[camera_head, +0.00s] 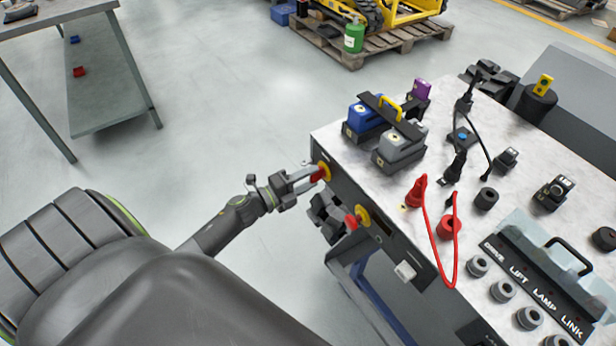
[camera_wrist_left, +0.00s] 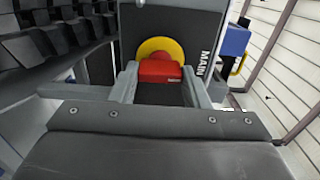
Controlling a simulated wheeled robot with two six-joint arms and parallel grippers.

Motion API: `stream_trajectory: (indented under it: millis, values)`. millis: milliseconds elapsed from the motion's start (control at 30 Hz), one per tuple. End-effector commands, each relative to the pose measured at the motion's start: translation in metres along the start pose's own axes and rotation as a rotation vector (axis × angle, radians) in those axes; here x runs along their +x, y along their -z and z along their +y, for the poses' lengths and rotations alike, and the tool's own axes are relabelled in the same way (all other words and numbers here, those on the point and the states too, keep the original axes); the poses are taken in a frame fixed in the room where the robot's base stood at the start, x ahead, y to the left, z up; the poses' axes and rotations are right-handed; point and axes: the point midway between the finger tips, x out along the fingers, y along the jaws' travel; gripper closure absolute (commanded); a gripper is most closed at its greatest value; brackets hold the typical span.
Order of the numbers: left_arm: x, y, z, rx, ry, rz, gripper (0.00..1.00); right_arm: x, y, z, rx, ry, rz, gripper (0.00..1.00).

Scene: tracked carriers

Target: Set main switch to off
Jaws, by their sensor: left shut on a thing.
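The main switch has a red handle (camera_head: 319,175) on a yellow disc (camera_head: 325,168), on the upright side of the workbench unit near its left corner. In the left wrist view the red handle (camera_wrist_left: 160,71) lies across the picture in front of the yellow disc (camera_wrist_left: 160,46), beside the word MAIN (camera_wrist_left: 204,63). My left gripper (camera_head: 313,179) is shut on the red handle, with one finger at each end of it in the left wrist view (camera_wrist_left: 160,84). The fingers hide part of the switch in the head view. My right gripper is not in view.
A second red knob (camera_head: 351,222) on a yellow plate sits further along the same side. A blue block (camera_head: 366,119), a grey block (camera_head: 399,146) and a red cable (camera_head: 428,225) are on the top (camera_head: 390,190). Open floor lies left of the unit.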

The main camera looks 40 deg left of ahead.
Motion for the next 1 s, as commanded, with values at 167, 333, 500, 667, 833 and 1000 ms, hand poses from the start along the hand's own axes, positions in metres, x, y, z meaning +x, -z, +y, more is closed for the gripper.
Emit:
stream_trajectory:
  millis: [167,333,500,667,833,1000]
  values:
    - [-0.0001,-0.0001,0.0005,-0.006,-0.001,-0.001,0.81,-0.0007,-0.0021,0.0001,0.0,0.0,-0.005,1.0]
    - [-0.0001,-0.0001,0.0006,-0.005,-0.001,-0.001,0.81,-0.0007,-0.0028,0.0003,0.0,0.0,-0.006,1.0]
    - [-0.0002,-0.0001,0.0006,-0.004,-0.001,-0.001,0.43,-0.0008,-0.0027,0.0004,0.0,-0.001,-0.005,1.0]
    - [-0.0001,-0.0001,0.0004,-0.004,-0.001,0.0,0.36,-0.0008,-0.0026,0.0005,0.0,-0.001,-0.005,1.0]
    - [-0.0001,-0.0001,0.0002,-0.003,0.0,0.0,0.36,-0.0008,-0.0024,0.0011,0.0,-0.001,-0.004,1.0]
    - [-0.0014,-0.0001,0.0005,-0.003,-0.001,0.0,0.36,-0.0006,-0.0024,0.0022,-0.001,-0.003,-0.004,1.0]
